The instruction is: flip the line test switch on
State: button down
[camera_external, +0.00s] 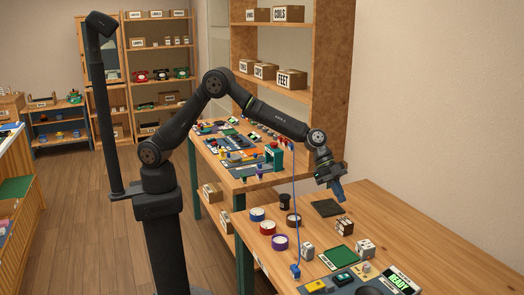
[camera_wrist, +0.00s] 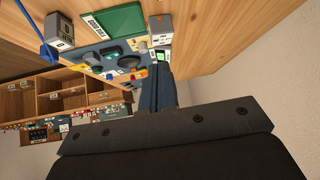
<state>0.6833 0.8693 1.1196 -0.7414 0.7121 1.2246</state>
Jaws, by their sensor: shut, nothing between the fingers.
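My gripper (camera_external: 338,192) hangs above the near wooden table, well clear of its surface, with its blue fingers pointing down. In the wrist view the blue fingers (camera_wrist: 158,85) are together and hold nothing. A blue-grey panel (camera_external: 372,284) lies at the table's front. It carries a yellow box (camera_external: 318,286), a dark box (camera_external: 343,279) and a sign reading READY (camera_external: 399,281). The same panel (camera_wrist: 92,52) shows beyond the fingertips in the wrist view. I cannot tell which small part is the line test switch, or its position.
A blue cord runs down to a blue block (camera_external: 295,271) left of the panel. A green mat (camera_external: 338,258), a grey box (camera_external: 307,250), a white box (camera_external: 365,247) and round tins (camera_external: 267,228) are nearby. The table's right side is clear.

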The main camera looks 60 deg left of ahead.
jog(key=w+a+r+n+y, duration=0.15)
jog(key=w+a, duration=0.25)
jog(key=a, duration=1)
jog(key=w+a+r+n, duration=0.1)
jog(key=w+a+n, duration=0.15)
jog(key=a, duration=1.05)
jog(key=w+a+r+n+y, duration=0.1)
jog(key=w+a, duration=0.3)
jog(key=a, duration=1)
jog(key=r+n+y, duration=0.1)
jog(key=n+y, duration=0.5)
jog(key=n, duration=0.6)
send_over(212, 138)
jog(key=s, duration=0.3)
jog(key=shift+a+t, duration=0.15)
jog(key=shift+t, duration=0.25)
jog(key=shift+f, duration=0.1)
jog(key=w+f, duration=0.1)
jog(key=f, duration=0.8)
jog(key=w+f, duration=0.1)
jog(key=f, duration=0.3)
jog(key=shift+w+f, duration=0.25)
jog(key=shift+w, duration=0.1)
